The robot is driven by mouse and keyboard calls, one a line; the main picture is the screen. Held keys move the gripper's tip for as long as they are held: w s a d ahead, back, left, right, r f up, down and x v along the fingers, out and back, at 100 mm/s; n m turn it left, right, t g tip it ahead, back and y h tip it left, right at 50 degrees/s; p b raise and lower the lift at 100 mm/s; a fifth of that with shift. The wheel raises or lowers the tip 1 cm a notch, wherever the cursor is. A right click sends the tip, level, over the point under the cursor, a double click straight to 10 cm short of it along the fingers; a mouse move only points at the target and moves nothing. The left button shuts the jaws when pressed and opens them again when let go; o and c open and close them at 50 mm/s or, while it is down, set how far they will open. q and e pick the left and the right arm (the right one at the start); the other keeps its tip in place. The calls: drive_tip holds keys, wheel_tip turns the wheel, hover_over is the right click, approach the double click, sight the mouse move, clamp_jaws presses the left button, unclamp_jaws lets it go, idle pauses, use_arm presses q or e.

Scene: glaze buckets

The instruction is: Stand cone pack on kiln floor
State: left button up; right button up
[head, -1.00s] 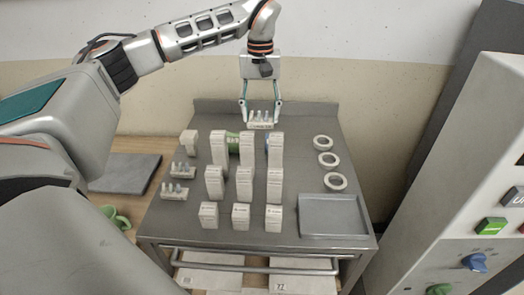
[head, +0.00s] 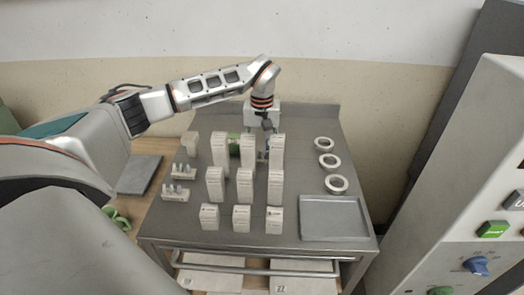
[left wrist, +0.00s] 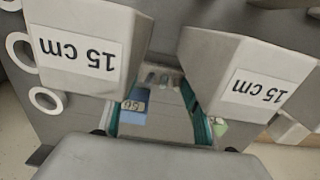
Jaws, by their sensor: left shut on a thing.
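My left gripper (head: 263,146) is low over the back of the grey metal table (head: 312,225), behind the tall white posts. Its fingertips are mostly hidden there in the head view. In the left wrist view it is shut on a cone pack (left wrist: 162,78) with small grey cones, seen between the teal fingers. Whether the pack touches the table I cannot tell. Two more cone packs (head: 183,172) (head: 175,193) stand at the table's left. My right gripper is not in view. No kiln floor can be made out.
Several white posts (head: 245,185) stand in rows mid-table; two near ones read "15 cm" in the left wrist view (left wrist: 85,50). White rings (head: 336,184) and a grey tray (head: 335,217) are at right.

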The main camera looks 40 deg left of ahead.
use_arm(q)
drive_tip(key=o, duration=1.4)
drive_tip(key=shift+f, duration=0.1)
drive_tip(key=shift+c, duration=0.2)
